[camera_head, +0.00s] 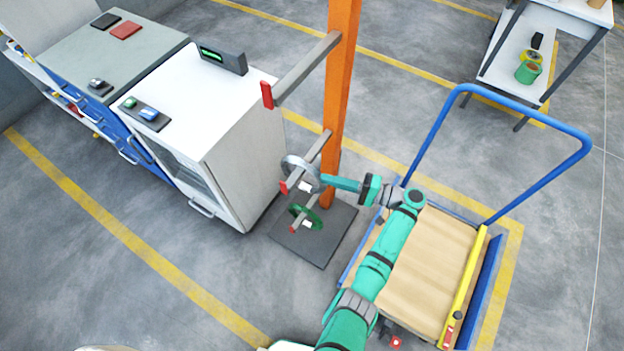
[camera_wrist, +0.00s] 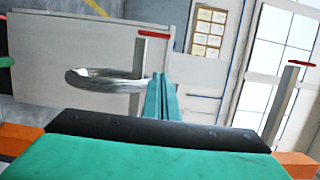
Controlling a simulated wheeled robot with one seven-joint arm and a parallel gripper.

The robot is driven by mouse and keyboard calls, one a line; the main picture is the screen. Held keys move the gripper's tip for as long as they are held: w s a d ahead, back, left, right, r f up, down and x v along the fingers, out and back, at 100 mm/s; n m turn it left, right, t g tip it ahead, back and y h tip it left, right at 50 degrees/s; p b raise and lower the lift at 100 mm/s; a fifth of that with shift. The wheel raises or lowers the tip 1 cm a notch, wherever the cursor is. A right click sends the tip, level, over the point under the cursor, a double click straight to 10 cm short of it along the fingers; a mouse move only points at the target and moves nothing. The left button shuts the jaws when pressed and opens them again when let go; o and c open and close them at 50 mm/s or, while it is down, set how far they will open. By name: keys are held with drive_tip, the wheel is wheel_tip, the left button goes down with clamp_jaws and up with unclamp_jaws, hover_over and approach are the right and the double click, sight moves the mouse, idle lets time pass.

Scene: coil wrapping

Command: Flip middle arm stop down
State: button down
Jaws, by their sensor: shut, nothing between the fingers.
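The orange post (camera_head: 341,90) carries several grey arms. The middle arm (camera_head: 313,148) has a red stop (camera_head: 284,187) at its free end and holds a silver coil (camera_head: 297,171). In the wrist view the middle arm (camera_wrist: 139,62) passes through the silver coil (camera_wrist: 90,79). Its red stop (camera_wrist: 155,33) sticks out to the right there, which looks like upward. My gripper (camera_head: 326,182) is shut and empty beside the coil, on the post side of the stop. In the wrist view its fingertips (camera_wrist: 161,80) overlap the coil's right edge; I cannot tell whether they touch.
The upper arm (camera_head: 303,70) is bare, with a red stop (camera_head: 267,95). A green coil (camera_head: 308,216) hangs on the lower arm. A white cabinet (camera_head: 235,150) stands left of the post.

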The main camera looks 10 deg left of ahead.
sight(295, 182)
drive_tip(key=a, duration=0.3)
drive_tip(key=s+a, duration=0.1)
drive_tip(key=a, duration=0.2)
drive_tip(key=s+a, duration=0.1)
drive_tip(key=a, duration=0.3)
drive_tip(key=shift+s+a, duration=0.3)
drive_tip(key=shift+s, duration=0.25)
drive_tip(key=shift+w, duration=0.1)
drive_tip(key=shift+w, duration=0.1)
